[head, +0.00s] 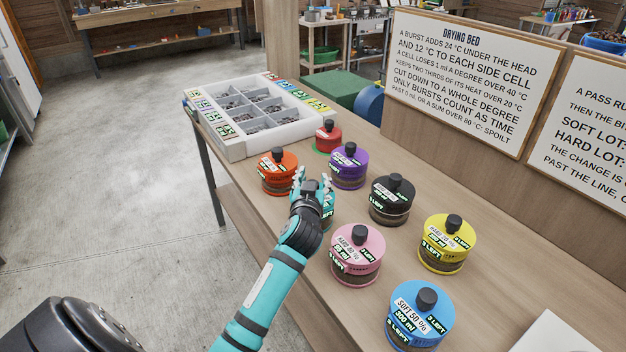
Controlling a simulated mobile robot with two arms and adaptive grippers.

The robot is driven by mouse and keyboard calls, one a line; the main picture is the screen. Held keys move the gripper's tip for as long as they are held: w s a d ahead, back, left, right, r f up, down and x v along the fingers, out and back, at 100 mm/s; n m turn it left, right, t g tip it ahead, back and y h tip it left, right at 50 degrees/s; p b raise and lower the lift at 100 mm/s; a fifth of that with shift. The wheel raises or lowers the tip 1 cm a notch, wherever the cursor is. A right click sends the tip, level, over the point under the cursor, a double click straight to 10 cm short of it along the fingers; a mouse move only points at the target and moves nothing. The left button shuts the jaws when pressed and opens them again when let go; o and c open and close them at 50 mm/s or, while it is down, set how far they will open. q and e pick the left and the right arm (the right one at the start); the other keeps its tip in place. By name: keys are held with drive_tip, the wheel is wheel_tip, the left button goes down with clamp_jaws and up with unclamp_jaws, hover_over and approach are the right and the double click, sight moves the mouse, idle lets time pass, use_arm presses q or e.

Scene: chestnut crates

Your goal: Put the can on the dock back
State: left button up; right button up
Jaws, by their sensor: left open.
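A small red can (328,138) with a black knob stands upright at the back of the group, near the white tray. A green edge shows under it, perhaps the dock, mostly hidden by the can. My left gripper (313,182) is open over the middle of the table, in front of the red can and apart from it. A teal can (329,211) shows partly behind the gripper and wrist; I cannot tell whether they touch. An orange can (278,176) is just left of the fingers and a purple can (349,170) just right. My right gripper is not in view.
Black (390,203), yellow (445,247), pink (357,256) and blue (419,318) cans stand nearer on the wooden table (295,253). A white compartment tray (238,146) with labelled cards lies at the far end. A sign board (470,75) rises behind.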

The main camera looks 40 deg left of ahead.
use_arm(q)
drive_tip(key=shift+r, duration=0.15)
drive_tip(key=v, duration=1.2)
drive_tip(key=shift+b, duration=0.35)
